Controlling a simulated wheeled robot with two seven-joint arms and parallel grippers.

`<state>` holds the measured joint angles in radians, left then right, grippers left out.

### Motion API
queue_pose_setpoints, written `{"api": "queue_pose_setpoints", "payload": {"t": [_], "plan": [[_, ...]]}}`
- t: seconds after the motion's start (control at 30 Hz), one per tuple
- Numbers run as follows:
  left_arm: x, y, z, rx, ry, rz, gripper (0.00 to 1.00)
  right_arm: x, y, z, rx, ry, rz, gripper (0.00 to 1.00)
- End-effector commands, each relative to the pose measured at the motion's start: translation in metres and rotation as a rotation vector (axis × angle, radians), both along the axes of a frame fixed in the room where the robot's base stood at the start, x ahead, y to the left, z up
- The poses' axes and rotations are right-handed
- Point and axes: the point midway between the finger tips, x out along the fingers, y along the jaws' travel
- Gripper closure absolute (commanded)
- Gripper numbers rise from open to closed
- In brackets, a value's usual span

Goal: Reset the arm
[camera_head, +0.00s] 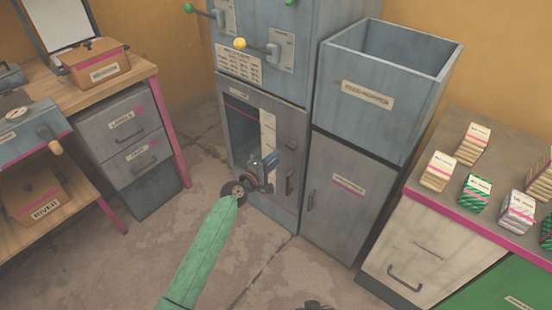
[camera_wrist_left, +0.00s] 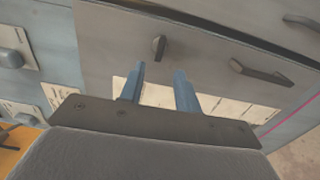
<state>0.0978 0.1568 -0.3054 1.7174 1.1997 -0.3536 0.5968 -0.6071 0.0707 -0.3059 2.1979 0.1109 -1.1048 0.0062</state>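My left arm, in a green sleeve, reaches up from the bottom of the head view. Its left gripper (camera_head: 266,162) is in front of the lower door (camera_head: 292,125) of the tall blue-grey press cabinet (camera_head: 238,80). In the left wrist view the two blue fingers (camera_wrist_left: 160,88) stand apart with nothing held between them. Behind them is a grey panel (camera_wrist_left: 105,40) with a pale strip, a small knob (camera_wrist_left: 158,47) and a dark handle (camera_wrist_left: 260,72). I cannot tell whether the fingers touch the panel. My right gripper cannot be made out.
A wooden bench (camera_head: 147,69) with boxes and grey drawers (camera_head: 120,123) stands left. An open-topped blue-grey bin (camera_head: 370,105) sits right of the press. A counter (camera_head: 420,180) with several small card stacks is at the far right. Floor is clear around my left arm.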

Motion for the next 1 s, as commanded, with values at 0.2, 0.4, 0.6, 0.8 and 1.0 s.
{"api": "queue_pose_setpoints", "payload": {"t": [0.2,0.4,0.6,0.8,1.0], "plan": [[0.000,0.000,0.000,0.000,0.000,0.000,0.67,0.003,0.000,0.004,0.002,-0.008,-0.001,1.00],[0.000,0.000,0.000,0.000,0.000,0.000,0.67,0.006,0.000,0.006,0.002,-0.013,-0.001,1.00],[0.000,0.000,0.000,0.000,0.000,0.000,0.67,0.007,-0.001,0.007,0.001,-0.015,-0.002,1.00],[-0.004,-0.006,-0.005,0.072,-0.022,-0.039,0.67,0.001,-0.002,0.005,-0.005,0.004,0.003,1.00],[-0.026,-0.026,-0.025,0.340,-0.060,-0.210,0.67,-0.012,-0.005,0.001,-0.034,0.080,0.023,1.00]]}}
